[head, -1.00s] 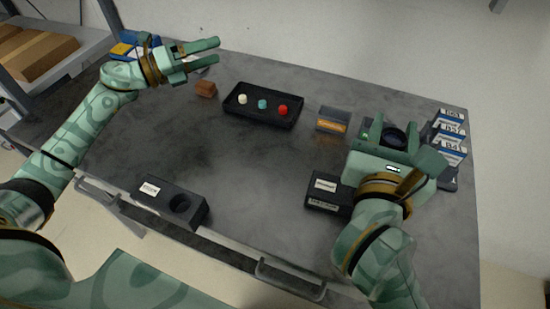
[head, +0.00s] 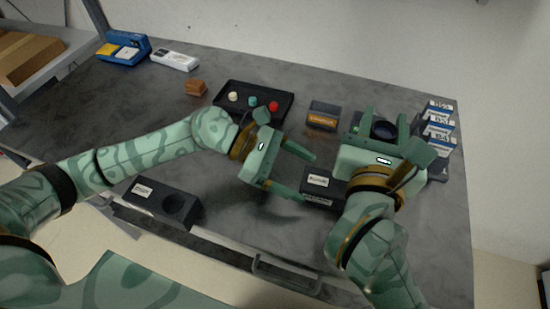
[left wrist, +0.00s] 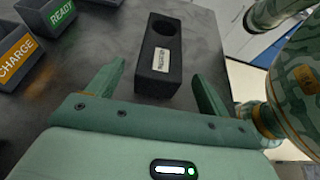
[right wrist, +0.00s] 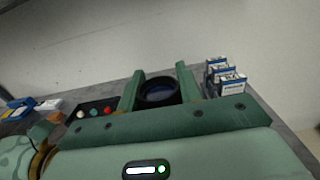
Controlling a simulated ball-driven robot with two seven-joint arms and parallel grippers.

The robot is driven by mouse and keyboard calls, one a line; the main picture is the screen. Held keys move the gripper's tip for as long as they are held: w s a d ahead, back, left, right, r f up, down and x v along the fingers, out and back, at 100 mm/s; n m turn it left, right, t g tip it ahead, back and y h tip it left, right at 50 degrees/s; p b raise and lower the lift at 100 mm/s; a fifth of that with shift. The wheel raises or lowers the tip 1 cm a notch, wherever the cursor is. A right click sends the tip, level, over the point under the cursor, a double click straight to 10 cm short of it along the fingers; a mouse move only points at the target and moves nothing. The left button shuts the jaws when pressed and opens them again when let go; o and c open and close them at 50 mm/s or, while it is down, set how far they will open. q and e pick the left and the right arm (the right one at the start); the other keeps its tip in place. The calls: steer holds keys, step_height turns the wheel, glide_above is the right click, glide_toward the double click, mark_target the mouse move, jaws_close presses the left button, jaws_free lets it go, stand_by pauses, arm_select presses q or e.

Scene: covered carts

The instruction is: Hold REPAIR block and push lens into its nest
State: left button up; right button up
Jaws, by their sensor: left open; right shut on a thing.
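A black block (head: 318,183) with a white label lies at the table's front, right of centre. The left wrist view shows this block (left wrist: 157,75) with a round hole at its far end; its label is too small to read surely. My left gripper (head: 308,177) is open, its fingers pointing at the block's near end, one to each side. My right gripper (head: 385,115) is shut on a dark round lens (right wrist: 160,91), held between the fingers above the table. A second black block (head: 150,203) with a round hole lies at the front left.
A black tray (head: 222,98) with white, teal and red buttons lies at the back. An orange-labelled CHARGE bin (head: 323,115) stands near my right gripper. Several blue-white boxes (head: 440,130) stand at the right edge. A brown block (head: 196,88) lies at the left back.

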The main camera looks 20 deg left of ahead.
mark_target(320, 184)
arm_select(q)
steer(key=x, duration=0.5)
steer(key=shift+d+f, duration=0.1)
steer(key=shift+d, duration=0.1)
steer(key=c, duration=1.1)
